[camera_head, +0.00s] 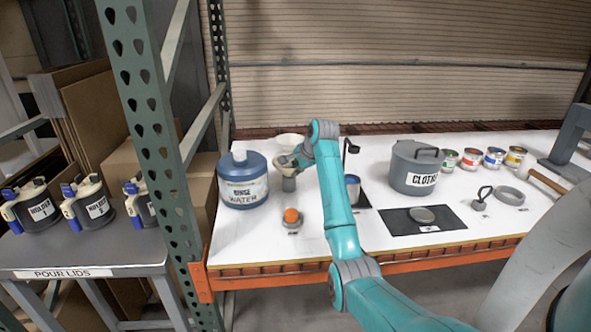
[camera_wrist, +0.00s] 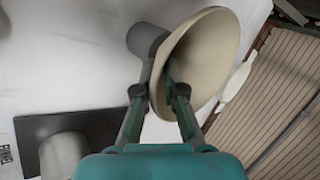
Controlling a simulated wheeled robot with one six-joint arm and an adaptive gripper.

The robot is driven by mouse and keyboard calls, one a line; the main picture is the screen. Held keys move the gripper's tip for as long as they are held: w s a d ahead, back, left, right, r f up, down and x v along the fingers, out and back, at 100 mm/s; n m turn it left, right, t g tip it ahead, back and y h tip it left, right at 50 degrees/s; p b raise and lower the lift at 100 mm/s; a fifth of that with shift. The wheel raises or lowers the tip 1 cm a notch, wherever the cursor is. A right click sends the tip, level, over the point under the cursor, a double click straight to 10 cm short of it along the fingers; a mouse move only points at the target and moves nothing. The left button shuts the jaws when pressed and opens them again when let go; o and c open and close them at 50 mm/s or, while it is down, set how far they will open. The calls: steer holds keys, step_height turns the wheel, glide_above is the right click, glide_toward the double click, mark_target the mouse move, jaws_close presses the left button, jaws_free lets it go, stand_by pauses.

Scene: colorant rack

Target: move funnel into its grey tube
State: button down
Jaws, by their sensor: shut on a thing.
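The beige funnel (camera_wrist: 208,62) fills the upper middle of the wrist view, its wide mouth facing right. My gripper (camera_wrist: 168,85) is shut on its rim or wall, with the fingers on either side of it. In the head view the funnel (camera_head: 284,164) is at my gripper (camera_head: 296,160), just right of the water jug. The grey tube (camera_head: 288,184) stands upright right below the funnel. It also shows in the wrist view (camera_wrist: 146,38), partly covered by the funnel. The funnel's spout is hidden, so I cannot tell whether it is inside the tube.
A blue water jug (camera_head: 242,182) stands close on the left. A white dish (camera_head: 290,142) lies behind the funnel. An orange-topped item (camera_head: 291,216) is in front. A blue can (camera_head: 352,190) and a grey pot (camera_head: 414,168) stand to the right.

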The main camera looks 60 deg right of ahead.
steer(key=c, duration=1.2)
jaws_free()
steer(key=v, duration=1.2)
